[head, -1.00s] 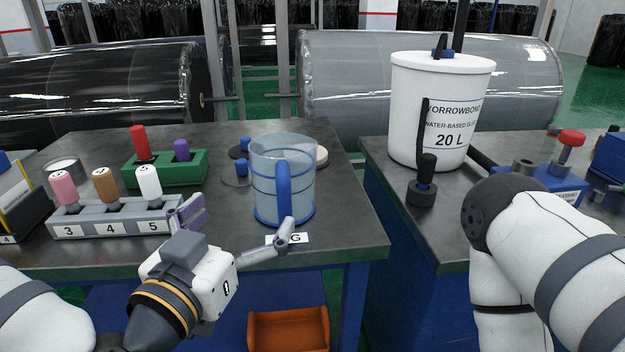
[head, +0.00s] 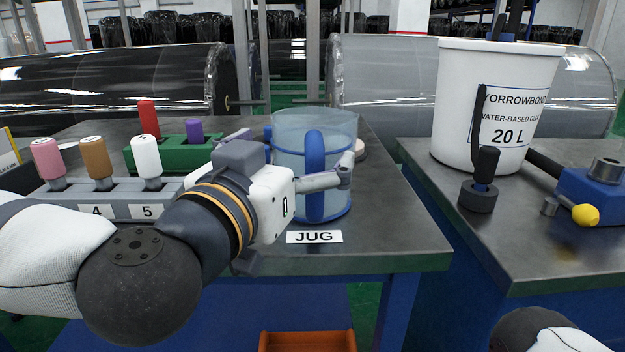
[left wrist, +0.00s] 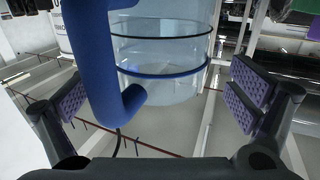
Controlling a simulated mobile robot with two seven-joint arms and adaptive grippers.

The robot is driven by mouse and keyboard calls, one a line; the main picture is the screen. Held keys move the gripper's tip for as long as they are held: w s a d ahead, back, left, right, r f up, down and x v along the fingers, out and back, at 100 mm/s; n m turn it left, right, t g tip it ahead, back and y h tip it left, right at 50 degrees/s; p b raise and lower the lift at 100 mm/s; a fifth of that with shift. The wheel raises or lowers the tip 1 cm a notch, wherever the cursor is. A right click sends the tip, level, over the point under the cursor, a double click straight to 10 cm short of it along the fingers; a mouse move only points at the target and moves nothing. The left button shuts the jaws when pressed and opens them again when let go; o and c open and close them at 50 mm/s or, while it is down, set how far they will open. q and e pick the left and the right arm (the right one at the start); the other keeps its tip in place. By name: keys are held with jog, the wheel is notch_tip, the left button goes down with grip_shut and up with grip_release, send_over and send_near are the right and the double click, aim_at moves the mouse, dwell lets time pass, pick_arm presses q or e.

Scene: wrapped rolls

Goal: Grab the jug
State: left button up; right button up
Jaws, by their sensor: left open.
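The jug (head: 338,165) is a clear bluish cylinder with blue bands and a thick blue handle facing me. It stands upright on the dark table behind a white JUG label (head: 314,237). My left gripper (head: 300,160) is at the jug's handle side, with one finger in front of the jug's right part. In the left wrist view the jug (left wrist: 165,60) and its handle (left wrist: 98,60) lie between the two spread, purple-padded fingers (left wrist: 158,100). The fingers look apart from the handle. My right gripper is out of view; only part of my right arm shows at the lower right.
A numbered grey rack (head: 120,197) with pink, brown and white handled tools stands left, before a green block (head: 180,155) with red and purple ones. A white 20 L glue bucket (head: 460,100) stands on the right table. An orange bin (head: 308,341) is below.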

pick_arm(q)
jog(key=x, duration=0.3)
jog(key=shift+s+f, duration=0.1)
jog(key=c, duration=1.5)
